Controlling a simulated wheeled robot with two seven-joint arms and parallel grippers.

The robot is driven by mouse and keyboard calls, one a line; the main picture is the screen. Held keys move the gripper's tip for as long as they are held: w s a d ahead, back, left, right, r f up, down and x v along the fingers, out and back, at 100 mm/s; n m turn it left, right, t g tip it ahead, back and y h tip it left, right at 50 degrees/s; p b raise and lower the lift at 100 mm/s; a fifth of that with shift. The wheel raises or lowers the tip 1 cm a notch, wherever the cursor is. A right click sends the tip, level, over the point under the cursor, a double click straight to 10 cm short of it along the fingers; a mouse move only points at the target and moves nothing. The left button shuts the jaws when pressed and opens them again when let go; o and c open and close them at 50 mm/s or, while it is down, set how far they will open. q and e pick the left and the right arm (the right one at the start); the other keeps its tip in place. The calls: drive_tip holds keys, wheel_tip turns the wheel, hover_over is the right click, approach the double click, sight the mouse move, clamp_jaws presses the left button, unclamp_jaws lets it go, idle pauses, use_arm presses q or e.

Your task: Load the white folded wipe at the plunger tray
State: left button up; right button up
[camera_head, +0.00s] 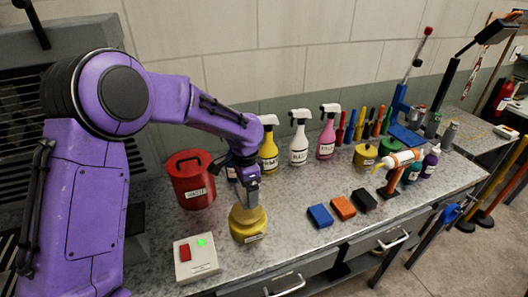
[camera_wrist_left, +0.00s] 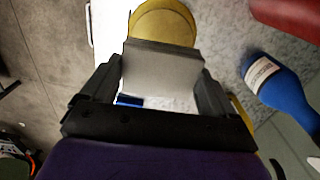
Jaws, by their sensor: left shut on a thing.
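My left gripper (camera_head: 247,183) is shut on the white folded wipe (camera_wrist_left: 162,70), which shows as a pale grey-white block between the two fingers in the left wrist view. In the head view the wipe (camera_head: 250,196) hangs below the fingers, directly over the yellow plunger can (camera_head: 249,225). The can also shows in the left wrist view (camera_wrist_left: 165,18), just beyond the wipe. I cannot tell whether the wipe touches the can's top, which is partly hidden. My right gripper is not in view.
A red lidded can (camera_head: 191,180) stands left of the yellow can, and a switch box (camera_head: 196,260) with red and green buttons stands in front. Spray bottles (camera_head: 299,140) line the back. Blue, orange and black blocks (camera_head: 342,207) lie to the right, with clear bench between.

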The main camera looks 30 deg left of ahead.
sight(240, 197)
use_arm(q)
drive_tip(key=shift+w+a+f, duration=0.1)
drive_tip(key=shift+w+f, duration=0.15)
drive_tip(key=shift+w, duration=0.3)
drive_tip(key=shift+w+a+f, duration=0.1)
drive_tip(key=shift+w+f, duration=0.1)
drive_tip(key=shift+w, duration=0.35)
drive_tip(key=s+f, duration=0.2)
drive_tip(key=s, duration=0.1)
drive_tip(key=shift+f, duration=0.1)
drive_tip(key=shift+s+a+f, duration=0.1)
drive_tip(key=shift+s, duration=1)
drive_tip(key=shift+w+f, duration=0.2)
drive_tip(key=shift+f, duration=0.05)
drive_tip(key=w, duration=0.1)
drive_tip(key=w+f, duration=0.1)
drive_tip(key=w, duration=0.1)
drive_tip(key=shift+w+f, duration=0.2)
drive_tip(key=shift+f, duration=0.15)
drive_tip(key=shift+s+r, duration=0.25)
drive_tip(key=shift+s, duration=0.25)
drive_tip(key=shift+s+r, duration=0.25)
drive_tip(key=shift+s, duration=0.2)
drive_tip(key=shift+w+f, duration=0.4)
drive_tip(key=shift+w, duration=0.15)
drive_tip(key=shift+s, duration=0.3)
drive_tip(key=shift+w+f, duration=0.2)
drive_tip(key=shift+f, duration=0.05)
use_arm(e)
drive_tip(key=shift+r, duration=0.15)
